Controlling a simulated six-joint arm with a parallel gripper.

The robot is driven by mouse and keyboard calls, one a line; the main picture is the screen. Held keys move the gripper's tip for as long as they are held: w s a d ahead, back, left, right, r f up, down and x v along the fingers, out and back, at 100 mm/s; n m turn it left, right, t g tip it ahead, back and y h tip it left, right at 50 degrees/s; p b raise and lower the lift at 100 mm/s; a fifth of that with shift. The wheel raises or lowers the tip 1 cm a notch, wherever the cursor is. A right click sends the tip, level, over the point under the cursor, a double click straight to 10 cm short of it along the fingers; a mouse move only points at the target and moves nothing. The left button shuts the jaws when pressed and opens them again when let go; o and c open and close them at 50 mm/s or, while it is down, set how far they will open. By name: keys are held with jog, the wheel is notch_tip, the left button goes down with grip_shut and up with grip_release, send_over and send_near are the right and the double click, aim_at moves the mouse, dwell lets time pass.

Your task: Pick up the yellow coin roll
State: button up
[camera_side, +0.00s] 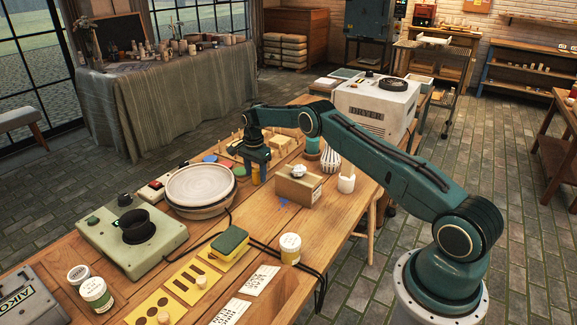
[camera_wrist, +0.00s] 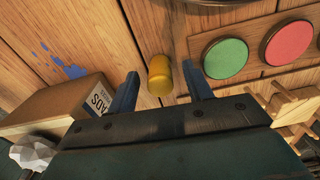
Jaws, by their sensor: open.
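The yellow coin roll (camera_wrist: 159,75) is a short, rounded yellow cylinder on the wooden table. In the wrist view it lies in the gap between the two fingers of my gripper (camera_wrist: 161,78), with clear space on both sides. The fingers are open and do not touch it. In the side view my gripper (camera_side: 256,174) points down at the table, just right of the round plate, and a bit of yellow shows by the fingers. The fingers hide part of the roll there.
A cardboard box (camera_wrist: 58,106) with a white lump (camera_wrist: 32,150) on it stands left of my gripper in the wrist view. Green (camera_wrist: 225,58) and pink (camera_wrist: 289,43) discs lie to the right. The pale plate (camera_side: 200,184) sits close by. Blue paint marks (camera_wrist: 63,66) spot the table.

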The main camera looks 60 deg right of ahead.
jog(key=shift+f, duration=1)
jog(key=shift+c, duration=0.4)
grip_shut()
